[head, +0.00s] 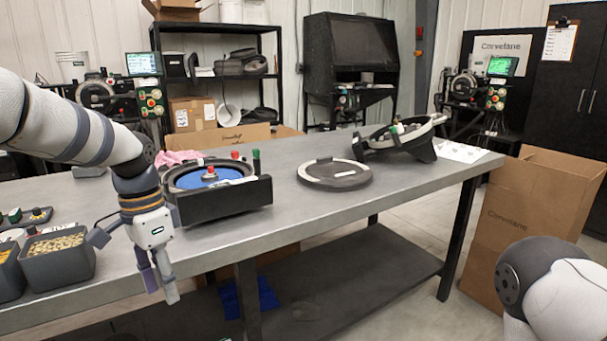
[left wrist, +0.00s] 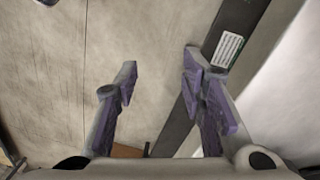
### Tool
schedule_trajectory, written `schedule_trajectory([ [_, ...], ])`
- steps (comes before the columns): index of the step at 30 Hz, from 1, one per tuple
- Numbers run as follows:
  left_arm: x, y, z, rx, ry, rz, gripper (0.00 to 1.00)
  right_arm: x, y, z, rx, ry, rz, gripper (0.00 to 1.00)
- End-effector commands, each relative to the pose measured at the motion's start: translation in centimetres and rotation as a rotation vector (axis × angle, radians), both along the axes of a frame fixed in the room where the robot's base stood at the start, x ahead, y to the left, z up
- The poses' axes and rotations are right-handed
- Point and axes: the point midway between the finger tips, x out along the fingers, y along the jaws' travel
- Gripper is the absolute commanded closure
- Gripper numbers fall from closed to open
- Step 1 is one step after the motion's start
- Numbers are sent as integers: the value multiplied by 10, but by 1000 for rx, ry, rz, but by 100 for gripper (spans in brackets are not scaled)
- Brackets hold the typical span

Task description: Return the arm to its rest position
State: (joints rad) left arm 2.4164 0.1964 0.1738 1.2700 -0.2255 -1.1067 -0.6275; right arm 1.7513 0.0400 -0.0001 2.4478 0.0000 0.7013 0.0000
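My left arm comes in from the left in the head view and bends down at the wrist. My left gripper (head: 162,288) hangs in front of the table's near edge with its fingers pointing down. In the left wrist view the two purple-padded fingers (left wrist: 160,78) stand apart with nothing between them, so it is open and empty. A rounded white and dark grey part of my right arm shows at the lower right of the head view. My right gripper is outside both views.
The grey table (head: 285,225) holds a seed meter with a blue disc (head: 185,182), a round dark cover (head: 334,174), a tilted housing (head: 420,150) and a seed bin (head: 60,268) close left of the gripper. A cardboard box (head: 500,240) stands right. A lower shelf (head: 350,285) lies under the table.

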Motion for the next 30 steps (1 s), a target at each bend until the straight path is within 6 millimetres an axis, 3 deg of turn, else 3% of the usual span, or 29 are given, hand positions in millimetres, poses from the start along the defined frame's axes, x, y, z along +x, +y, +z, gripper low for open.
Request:
schedule_trajectory([
  [1, -13, -7, -40, -4, 25, 29, 63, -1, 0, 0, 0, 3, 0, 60],
  [4, -46, -22, -117, -16, 45, 120, 63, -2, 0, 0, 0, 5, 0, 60],
  [6, -82, -30, -168, -22, 62, 197, 63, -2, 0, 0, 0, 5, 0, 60],
  [8, -119, -35, -205, -21, 76, 271, 63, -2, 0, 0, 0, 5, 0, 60],
  [9, -147, -37, -228, -17, 85, 321, 63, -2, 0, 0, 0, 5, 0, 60],
  [12, -224, -38, -268, 8, 106, 460, 63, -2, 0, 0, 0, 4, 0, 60],
  [15, -297, -31, -283, 51, 113, 587, 63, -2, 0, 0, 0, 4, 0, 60],
  [19, -361, -20, -278, 103, 105, 700, 63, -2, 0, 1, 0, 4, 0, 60],
  [23, -383, -15, -271, 125, 93, 743, 63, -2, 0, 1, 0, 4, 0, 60],
  [30, -383, -15, -271, 125, 88, 748, 63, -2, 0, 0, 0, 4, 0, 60],
])
